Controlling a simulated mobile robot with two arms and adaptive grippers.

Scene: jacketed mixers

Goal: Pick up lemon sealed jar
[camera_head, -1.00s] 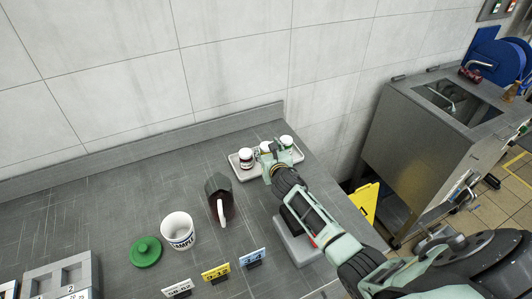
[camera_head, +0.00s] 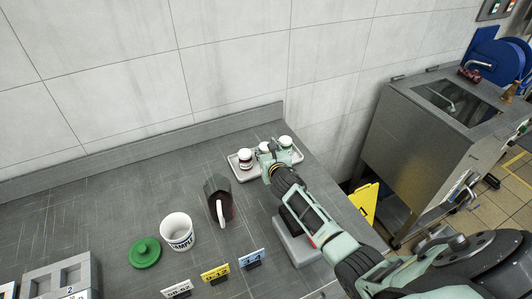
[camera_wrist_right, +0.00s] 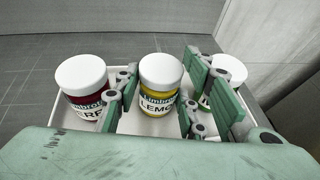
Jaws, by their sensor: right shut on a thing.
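The lemon sealed jar (camera_wrist_right: 160,88) has a white lid and a yellow label reading LEMO. It stands upright in the middle of three jars on a pale tray (camera_head: 245,174). My right gripper (camera_wrist_right: 158,100) has its green fingers on both sides of this jar and is shut on it. In the head view the right gripper (camera_head: 270,160) reaches over the tray and hides most of the jar. A jar with a dark red label (camera_wrist_right: 84,88) is on its left and a jar with a green label (camera_wrist_right: 225,75) on its right. My left gripper is out of view.
A dark jug (camera_head: 218,195), a white sample cup (camera_head: 177,232) and a green lid (camera_head: 145,252) stand left of my arm. Number signs (camera_head: 215,273) line the front. A grey device (camera_head: 295,245) sits beneath my forearm. The wall (camera_head: 150,80) is behind.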

